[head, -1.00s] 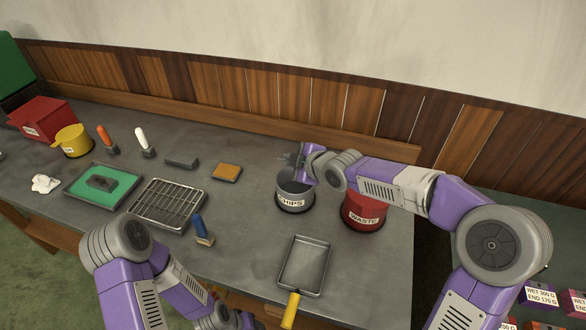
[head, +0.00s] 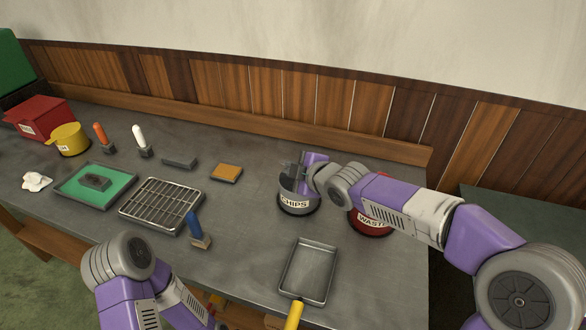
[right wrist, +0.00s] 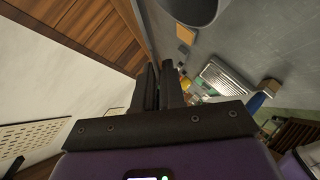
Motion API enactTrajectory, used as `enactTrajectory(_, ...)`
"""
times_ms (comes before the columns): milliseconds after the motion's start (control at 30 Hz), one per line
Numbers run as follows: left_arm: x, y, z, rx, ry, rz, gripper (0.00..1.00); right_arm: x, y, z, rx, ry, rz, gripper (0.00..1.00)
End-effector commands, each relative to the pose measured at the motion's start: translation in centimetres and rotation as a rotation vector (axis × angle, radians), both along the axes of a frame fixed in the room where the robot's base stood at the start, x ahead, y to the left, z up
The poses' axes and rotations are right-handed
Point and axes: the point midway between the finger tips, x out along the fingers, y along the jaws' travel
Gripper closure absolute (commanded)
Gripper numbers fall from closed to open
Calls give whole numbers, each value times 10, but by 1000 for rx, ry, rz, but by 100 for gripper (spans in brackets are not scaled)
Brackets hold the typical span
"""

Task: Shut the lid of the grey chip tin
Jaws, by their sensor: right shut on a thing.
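The grey chip tin (head: 298,203), labelled CHIPS, stands upright towards the back right of the bench. Its rounded grey side also shows at the top of the right wrist view (right wrist: 188,8). My right gripper (head: 290,168) is at the tin's top, and its dark fingers (right wrist: 158,84) are close together in the right wrist view. They are shut on a thin part that seems to be the tin's lid. The lid's outline and angle are mostly hidden by the gripper. My left arm comes in at the lower left, but its gripper is not in view.
The red waste tin (head: 369,226) stands just right, partly behind my right arm. A metal tray (head: 309,270) lies in front. A wire rack (head: 162,205), a blue-handled tool (head: 197,228) and an orange block (head: 226,173) are to the left. A wooden ledge runs behind.

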Motion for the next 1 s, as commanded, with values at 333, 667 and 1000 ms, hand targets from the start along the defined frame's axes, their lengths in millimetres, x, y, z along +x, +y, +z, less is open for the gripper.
enactTrajectory(333, 0, 0, 0, 0, 0, 0, 46, -3, 1, -6, -5, 18, 3, 88)
enactTrajectory(667, 0, 0, 0, 0, 0, 0, 46, -1, 1, -3, -2, 9, 1, 71)
enactTrajectory(1000, 0, 0, 23, 0, 0, 0, 46, -20, -13, 14, -3, 8, -3, 71)
